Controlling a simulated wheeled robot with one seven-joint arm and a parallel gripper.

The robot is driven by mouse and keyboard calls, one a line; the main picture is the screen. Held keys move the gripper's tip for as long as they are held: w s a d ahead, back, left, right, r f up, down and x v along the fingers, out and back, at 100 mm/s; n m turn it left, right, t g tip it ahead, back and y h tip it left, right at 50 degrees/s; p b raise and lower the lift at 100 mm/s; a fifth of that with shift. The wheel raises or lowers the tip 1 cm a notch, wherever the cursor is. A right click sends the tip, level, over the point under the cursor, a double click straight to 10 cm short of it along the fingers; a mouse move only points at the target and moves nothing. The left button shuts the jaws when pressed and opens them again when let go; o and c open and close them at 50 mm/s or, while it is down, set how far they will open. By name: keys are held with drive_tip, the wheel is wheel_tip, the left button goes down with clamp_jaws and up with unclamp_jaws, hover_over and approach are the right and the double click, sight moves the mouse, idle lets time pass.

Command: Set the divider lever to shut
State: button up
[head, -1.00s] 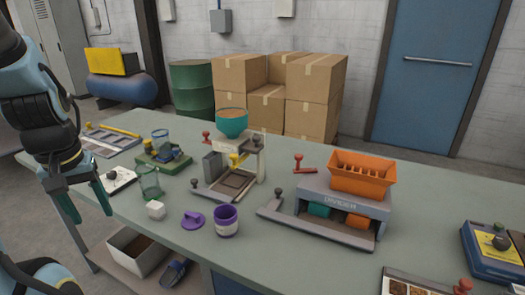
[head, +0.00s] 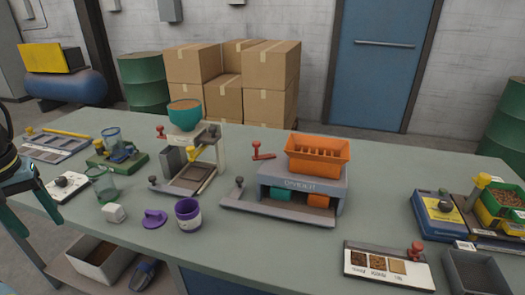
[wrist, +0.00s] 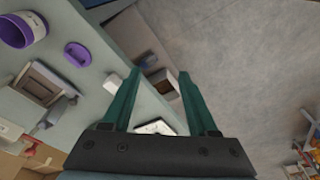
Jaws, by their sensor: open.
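The divider (head: 300,186) is a grey housing with an orange slotted hopper (head: 318,152) on top, standing mid-table. A red-knobbed lever (head: 262,152) sticks out at its back left. A dark-knobbed handle (head: 239,184) stands on its front-left plate. A teal bin and an orange bin show in its front openings. My gripper (head: 30,222) is at the left edge of the head view, far left of the divider. In the wrist view my gripper (wrist: 160,75) is open and empty, its teal fingers pointing over the table edge and floor. The divider is not in the wrist view.
Left of the divider stand a press-like station with a teal bowl (head: 185,114), a purple cup (head: 188,215), a purple lid (head: 154,219) and a white cube (head: 113,212). A sample card (head: 388,265) and a blue-yellow box (head: 440,215) lie right. Table in front of the divider is clear.

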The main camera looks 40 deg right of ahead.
idle(0.4)
drive_tip(key=w+d+r+m+b, duration=0.1)
drive_tip(key=w+d+r, duration=0.15)
drive_tip(key=d, duration=0.65)
drive_tip(key=w+d+r+m+g, duration=0.1)
drive_tip(key=w+d+r, duration=0.15)
drive_tip(key=d, duration=0.65)
drive_tip(key=w+d+r+m+b, duration=0.1)
drive_tip(key=w+d, duration=0.2)
drive_tip(key=d, duration=0.6)
wheel_tip(320, 180, up, 5)
drive_tip(key=m, duration=0.1)
hover_over(256, 142)
drive_tip(key=shift+g, duration=0.3)
wheel_tip(256, 142, down, 10)
drive_tip(key=shift+r+p, duration=0.1)
drive_tip(key=shift+p, duration=0.85)
clamp_jaws()
